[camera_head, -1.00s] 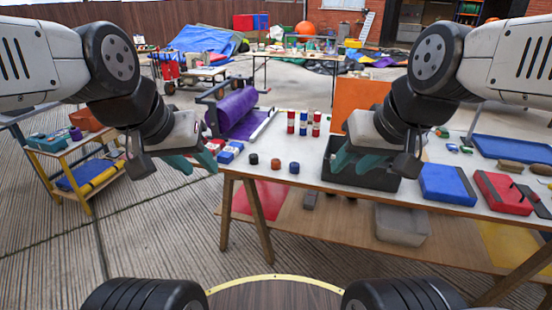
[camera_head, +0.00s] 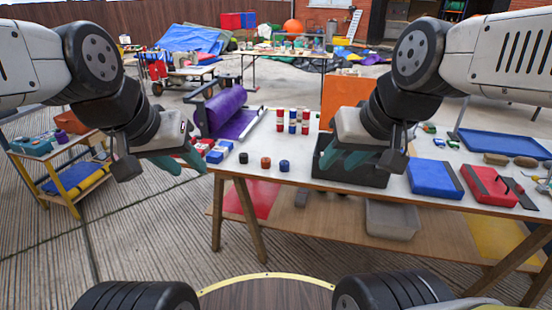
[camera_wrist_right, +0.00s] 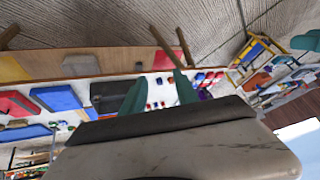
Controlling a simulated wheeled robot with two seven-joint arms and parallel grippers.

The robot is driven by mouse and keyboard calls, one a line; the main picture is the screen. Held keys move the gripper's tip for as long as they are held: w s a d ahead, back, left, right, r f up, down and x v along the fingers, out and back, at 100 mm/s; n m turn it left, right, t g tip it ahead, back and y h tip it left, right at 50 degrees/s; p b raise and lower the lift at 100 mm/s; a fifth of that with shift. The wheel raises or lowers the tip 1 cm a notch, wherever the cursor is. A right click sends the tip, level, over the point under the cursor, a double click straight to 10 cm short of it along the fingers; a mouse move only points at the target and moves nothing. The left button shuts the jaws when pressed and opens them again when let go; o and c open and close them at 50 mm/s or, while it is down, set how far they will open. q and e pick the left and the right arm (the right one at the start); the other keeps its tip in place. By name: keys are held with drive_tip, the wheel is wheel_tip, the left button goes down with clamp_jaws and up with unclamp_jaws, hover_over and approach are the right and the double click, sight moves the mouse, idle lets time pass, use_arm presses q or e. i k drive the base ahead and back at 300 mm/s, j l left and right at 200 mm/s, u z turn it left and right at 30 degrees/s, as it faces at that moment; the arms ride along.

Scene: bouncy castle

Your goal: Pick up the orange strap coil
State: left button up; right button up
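The orange strap coil (camera_head: 266,162) is a small, squat orange-brown roll. It stands on the front edge of the white worktable (camera_head: 305,180), between a black coil (camera_head: 243,158) and a blue coil (camera_head: 284,165). My left gripper (camera_head: 188,161) is left of the coils, off the table's left end, its teal fingers apart and empty. My right gripper (camera_head: 340,160) is right of the coils, in front of the dark bin in the picture. In the right wrist view its fingers (camera_wrist_right: 158,92) are spread with nothing held between them.
Red, white and blue cylinders (camera_head: 292,121) stand behind the coils. A dark bin (camera_head: 352,173), a blue case (camera_head: 433,178) and a red case (camera_head: 488,187) lie to the right. A purple roll (camera_head: 226,108) is behind left. A low wooden cart (camera_head: 62,170) stands far left.

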sight(266, 162)
drive_tip(key=i+j, duration=0.45)
drive_tip(key=i, duration=0.15)
drive_tip(key=i+j, duration=0.45)
drive_tip(key=i+z, duration=0.05)
drive_tip(key=i, duration=0.05)
